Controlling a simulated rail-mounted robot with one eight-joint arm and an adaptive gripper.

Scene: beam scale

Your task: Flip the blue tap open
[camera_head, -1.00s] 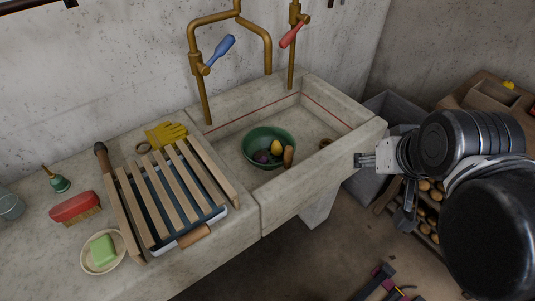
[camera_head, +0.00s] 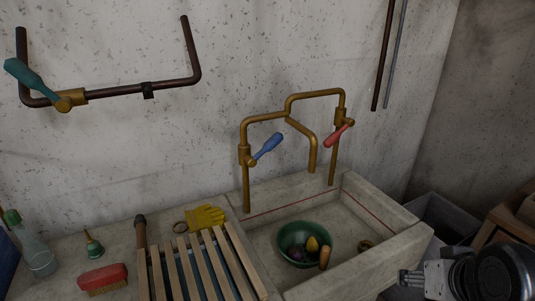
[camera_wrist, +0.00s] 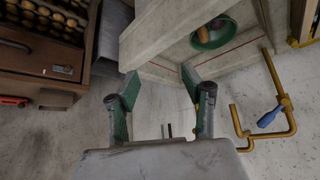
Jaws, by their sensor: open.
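The blue tap handle (camera_head: 267,146) sits on the left brass pipe above the stone sink, slanting up to the right from its valve. In the wrist view the blue handle (camera_wrist: 270,116) shows at the right, on the brass pipe. My gripper (camera_head: 408,279) is at the lower right of the head view, beside the sink's right end and well away from the tap. In the wrist view my gripper (camera_wrist: 158,88) has its two green-padded fingers spread apart with nothing between them.
A red tap handle (camera_head: 338,135) is on the right brass pipe. A teal handle (camera_head: 25,75) is on a dark pipe at upper left. The sink (camera_head: 385,240) holds a green bowl (camera_head: 304,262).

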